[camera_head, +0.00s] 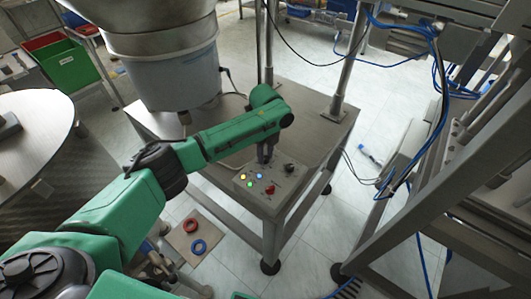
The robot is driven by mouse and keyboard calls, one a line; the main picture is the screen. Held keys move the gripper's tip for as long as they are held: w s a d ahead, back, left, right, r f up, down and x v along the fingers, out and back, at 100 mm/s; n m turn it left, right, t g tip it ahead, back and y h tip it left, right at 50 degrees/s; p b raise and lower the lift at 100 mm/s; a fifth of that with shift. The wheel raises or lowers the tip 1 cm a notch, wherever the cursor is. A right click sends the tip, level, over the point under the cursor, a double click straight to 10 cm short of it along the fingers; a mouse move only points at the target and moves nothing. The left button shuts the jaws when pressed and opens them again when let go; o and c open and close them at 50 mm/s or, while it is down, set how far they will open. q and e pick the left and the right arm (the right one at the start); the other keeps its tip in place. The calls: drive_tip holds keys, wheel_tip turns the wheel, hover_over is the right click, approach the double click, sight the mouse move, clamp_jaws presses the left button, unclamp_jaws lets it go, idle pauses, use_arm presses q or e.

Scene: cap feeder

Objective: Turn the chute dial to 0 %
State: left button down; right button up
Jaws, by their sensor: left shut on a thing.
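The control box (246,187) sits at the front corner of the steel table, with several lit buttons, a red knob (270,190) and a black dial (289,168) on its top. My left gripper (264,162) points down over the back of the box, left of that black dial. It is shut on a small dial there, which its fingers hide almost fully. The held dial's pointer and scale cannot be read, and the labels are too small to read. My right gripper is not in view.
The large feeder bowl (160,62) stands on the steel table (318,118) behind my left arm. Metal posts (350,60) rise at the table's back. A red ring (190,225) and a blue ring (198,246) lie on a board below. A frame with blue hoses stands at right.

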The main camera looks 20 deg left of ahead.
use_arm(q)
drive_tip(key=n+p, duration=0.2)
drive_tip(key=n, duration=0.1)
drive_tip(key=shift+r+p, duration=0.3)
drive_tip(key=shift+p, duration=0.1)
drive_tip(key=n+p, duration=0.2)
drive_tip(key=shift+n, duration=0.4)
drive_tip(key=n+p, duration=0.1)
drive_tip(key=n, duration=0.2)
drive_tip(key=shift+n+p, duration=0.3)
drive_tip(key=shift+p, duration=0.05)
drive_tip(key=n+p, duration=0.1)
drive_tip(key=n, duration=0.3)
drive_tip(key=shift+n+p, duration=0.3)
drive_tip(key=shift+p, duration=0.1)
drive_tip(key=n+p, duration=0.1)
drive_tip(key=n, duration=0.5)
drive_tip(key=shift+w+f, duration=0.1)
drive_tip(key=n+p, duration=0.1)
drive_tip(key=n, duration=0.2)
drive_tip(key=shift+n, duration=0.4)
drive_tip(key=shift+w+n, duration=0.1)
drive_tip(key=shift+n, duration=1.5)
